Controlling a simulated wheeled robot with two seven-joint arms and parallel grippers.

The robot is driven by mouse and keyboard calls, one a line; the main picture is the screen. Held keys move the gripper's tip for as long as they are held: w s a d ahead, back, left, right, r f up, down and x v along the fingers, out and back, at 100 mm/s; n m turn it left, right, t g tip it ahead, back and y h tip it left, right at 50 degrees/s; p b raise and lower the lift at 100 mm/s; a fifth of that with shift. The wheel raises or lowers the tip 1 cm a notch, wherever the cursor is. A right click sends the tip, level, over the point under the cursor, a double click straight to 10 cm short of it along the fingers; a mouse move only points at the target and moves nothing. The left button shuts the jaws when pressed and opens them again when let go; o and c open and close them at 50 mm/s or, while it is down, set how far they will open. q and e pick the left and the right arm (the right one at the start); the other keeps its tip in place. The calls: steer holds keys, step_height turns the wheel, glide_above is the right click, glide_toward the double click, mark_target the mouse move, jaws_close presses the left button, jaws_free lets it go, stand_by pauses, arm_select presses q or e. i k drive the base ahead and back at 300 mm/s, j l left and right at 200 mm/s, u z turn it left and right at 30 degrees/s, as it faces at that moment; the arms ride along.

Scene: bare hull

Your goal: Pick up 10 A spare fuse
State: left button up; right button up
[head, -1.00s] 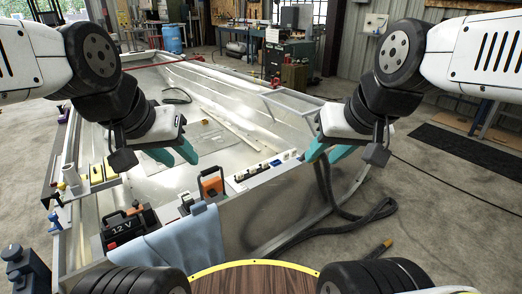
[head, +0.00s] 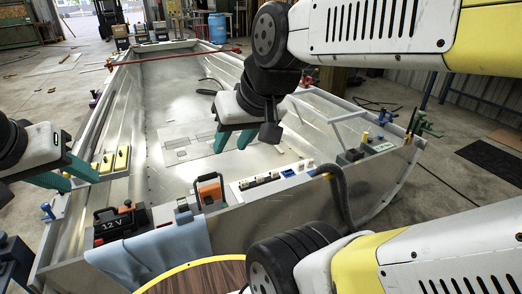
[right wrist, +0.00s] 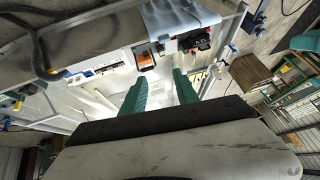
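I cannot single out the 10 A spare fuse; the parts are too small to read. A white strip with small dark, yellow and white parts (head: 262,181) lies on the hull's near ledge. It also shows in the right wrist view (right wrist: 95,71). My left gripper (head: 66,176) is open and appears empty over the hull's left side.
Yellow blocks (head: 122,158) stand at left. A dark hose (head: 342,190) hangs over the ledge at right. The hull floor is mostly bare.

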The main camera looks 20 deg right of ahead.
mark_target(301, 165)
steer(key=i+l+u, duration=0.3)
steer(key=l, duration=1)
steer(key=l+u, duration=0.3)
steer(key=l, duration=2.3)
steer(key=i, duration=0.05)
